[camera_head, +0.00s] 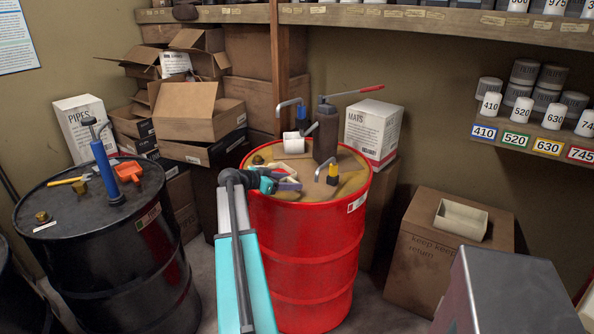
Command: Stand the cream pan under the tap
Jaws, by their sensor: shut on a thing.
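My gripper (281,181) is low over the left front of the red drum's top, shut on a small pale thing whose shape is mostly hidden by the jaws. Bent grey spouts rise from the red drum: one with a yellow collar (332,173) just right of my gripper, and one with a blue collar (302,118) farther back. I cannot tell which of them is the tap.
The red drum (310,245) also bears a dark pump (327,134) with a red handle and a white cylinder (292,143). A black drum (115,255) with a blue pump (104,168) stands left. Cartons crowd the back wall; a grey metal box (510,295) is front right.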

